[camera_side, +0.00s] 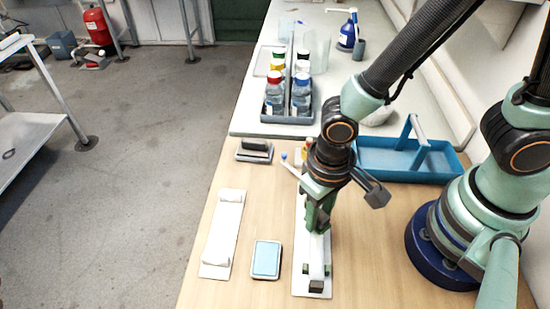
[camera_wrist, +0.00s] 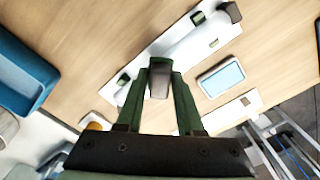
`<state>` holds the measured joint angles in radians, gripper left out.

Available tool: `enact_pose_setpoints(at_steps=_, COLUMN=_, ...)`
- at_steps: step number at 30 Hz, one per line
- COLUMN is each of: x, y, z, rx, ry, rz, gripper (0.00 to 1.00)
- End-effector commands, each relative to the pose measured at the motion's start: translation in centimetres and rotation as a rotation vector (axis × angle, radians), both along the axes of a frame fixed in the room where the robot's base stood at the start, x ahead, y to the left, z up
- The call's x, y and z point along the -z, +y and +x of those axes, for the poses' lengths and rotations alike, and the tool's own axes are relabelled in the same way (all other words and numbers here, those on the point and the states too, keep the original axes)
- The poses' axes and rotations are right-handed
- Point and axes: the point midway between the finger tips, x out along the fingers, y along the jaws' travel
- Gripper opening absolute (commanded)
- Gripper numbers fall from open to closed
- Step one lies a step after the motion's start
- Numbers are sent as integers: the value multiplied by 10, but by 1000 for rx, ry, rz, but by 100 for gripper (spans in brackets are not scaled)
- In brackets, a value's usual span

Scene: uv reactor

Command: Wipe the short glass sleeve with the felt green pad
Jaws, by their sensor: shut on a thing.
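My gripper (camera_side: 318,226) is over the far part of the right-hand white board, fingers pointing down. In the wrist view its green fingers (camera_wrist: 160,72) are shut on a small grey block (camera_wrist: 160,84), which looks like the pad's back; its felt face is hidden. A pale sleeve (camera_side: 317,256) lies lengthwise along this board between dark and green end holders, partly hidden by the gripper; it also shows in the wrist view (camera_wrist: 188,45). I cannot tell whether the block touches the right-hand sleeve.
A light-blue pad in a tray (camera_side: 266,260) lies between the boards. A dark pad on a holder (camera_side: 254,150) sits behind. A blue tote (camera_side: 385,160) stands at the back right, a bottle caddy (camera_side: 288,115) on the far bench.

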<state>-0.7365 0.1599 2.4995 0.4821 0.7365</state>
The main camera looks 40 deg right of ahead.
Motion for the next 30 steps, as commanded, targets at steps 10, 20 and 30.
enact_pose_setpoints(at_steps=10, x=0, y=-23, z=23, rx=5, ry=0, rz=0, gripper=0)
enact_pose_setpoints(at_steps=20, x=0, y=-21, z=22, rx=-5, ry=0, rz=0, gripper=0)
enact_pose_setpoints(at_steps=30, x=0, y=0, z=-1, rx=-4, ry=1, rz=-1, gripper=0)
